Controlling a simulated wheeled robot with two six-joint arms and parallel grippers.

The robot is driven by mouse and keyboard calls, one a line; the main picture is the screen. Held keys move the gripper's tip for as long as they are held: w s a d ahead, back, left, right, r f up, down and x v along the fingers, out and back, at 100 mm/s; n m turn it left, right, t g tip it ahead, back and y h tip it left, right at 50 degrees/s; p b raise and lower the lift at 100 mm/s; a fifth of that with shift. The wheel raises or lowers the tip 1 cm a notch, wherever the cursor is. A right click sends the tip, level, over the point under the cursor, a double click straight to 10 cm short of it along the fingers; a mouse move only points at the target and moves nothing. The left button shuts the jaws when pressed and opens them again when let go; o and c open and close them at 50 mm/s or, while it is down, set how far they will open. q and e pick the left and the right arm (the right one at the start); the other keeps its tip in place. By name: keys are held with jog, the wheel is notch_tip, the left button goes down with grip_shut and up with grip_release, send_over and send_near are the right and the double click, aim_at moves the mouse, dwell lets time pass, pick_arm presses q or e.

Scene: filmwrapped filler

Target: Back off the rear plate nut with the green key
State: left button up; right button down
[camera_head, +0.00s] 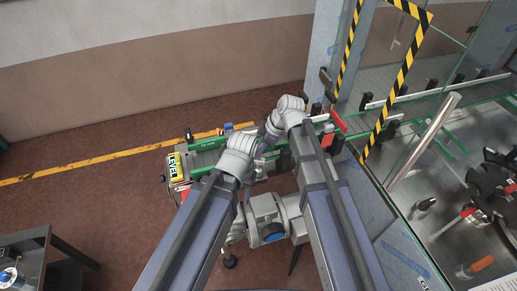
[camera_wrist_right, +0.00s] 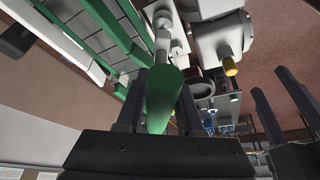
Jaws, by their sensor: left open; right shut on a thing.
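The green key (camera_wrist_right: 163,98) shows in the right wrist view as a thick green round handle with a pale shaft running away from me toward pale fittings. My right gripper (camera_wrist_right: 160,92) is shut on this handle, one dark finger on each side. My left gripper (camera_head: 262,150) is largely hidden by the arms in the head view; two dark, spread fingers at the right of the right wrist view appear to be its own (camera_wrist_right: 277,108), open and empty. I cannot make out the rear plate nut, nor whether the key's tip touches it.
A conveyor with green rails (camera_head: 207,143) runs behind my arms, with a yellow LEVEL label (camera_head: 175,166) at its left end. A striped glass guard (camera_head: 405,70) stands at right. A dark cart (camera_head: 45,240) stands lower left. Floor at left is clear.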

jog(key=shift+f+b, duration=0.35)
jog(key=shift+f, duration=0.05)
jog(key=shift+n+g, duration=0.7)
jog(key=shift+n, duration=0.9)
jog(key=n+g, duration=0.1)
jog(key=n, duration=0.2)
